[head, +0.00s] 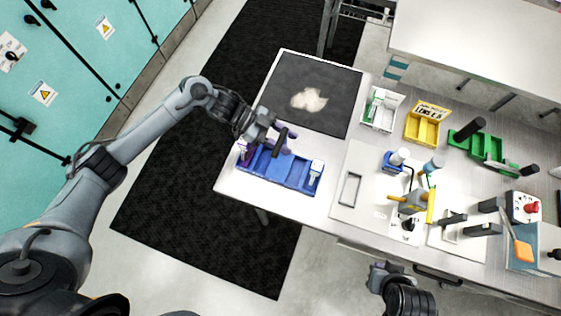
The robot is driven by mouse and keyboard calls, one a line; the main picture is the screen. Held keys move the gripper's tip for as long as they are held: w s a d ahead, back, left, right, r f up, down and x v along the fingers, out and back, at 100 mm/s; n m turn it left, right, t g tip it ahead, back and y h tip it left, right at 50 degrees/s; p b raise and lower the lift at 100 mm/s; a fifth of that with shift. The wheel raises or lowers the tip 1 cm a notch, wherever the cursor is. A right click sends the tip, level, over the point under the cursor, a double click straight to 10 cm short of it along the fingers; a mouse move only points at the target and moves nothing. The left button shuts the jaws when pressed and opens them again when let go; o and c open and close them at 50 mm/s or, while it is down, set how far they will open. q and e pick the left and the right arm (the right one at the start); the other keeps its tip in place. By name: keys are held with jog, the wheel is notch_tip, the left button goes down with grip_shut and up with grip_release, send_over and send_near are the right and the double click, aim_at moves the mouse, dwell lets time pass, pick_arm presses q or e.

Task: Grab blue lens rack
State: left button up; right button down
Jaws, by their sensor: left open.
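The blue lens rack (292,175) lies on the left part of the white table. It is a long, low tray with upright dividers, with a white piece standing at its right end and a purple part at its left end. My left gripper (282,143) is open above the rack's back edge, left of its middle. I cannot tell whether its fingers touch the rack, and it hides part of the back edge. My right gripper (381,273) is low in the picture, in front of the table and away from the rack. Its fingers are too small and dark to read.
A dark mat (335,85) with a pale patch lies behind the rack. A white-green rack (380,108), a yellow rack (424,128) and a green rack (486,143) stand back right. A yellow-handled fixture (414,202) and a red-button box (524,208) are further right.

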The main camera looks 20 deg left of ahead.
pick_arm(q)
jog(key=shift+d+f, duration=0.1)
jog(key=shift+d, duration=0.05)
grip_shut()
dwell(1.4)
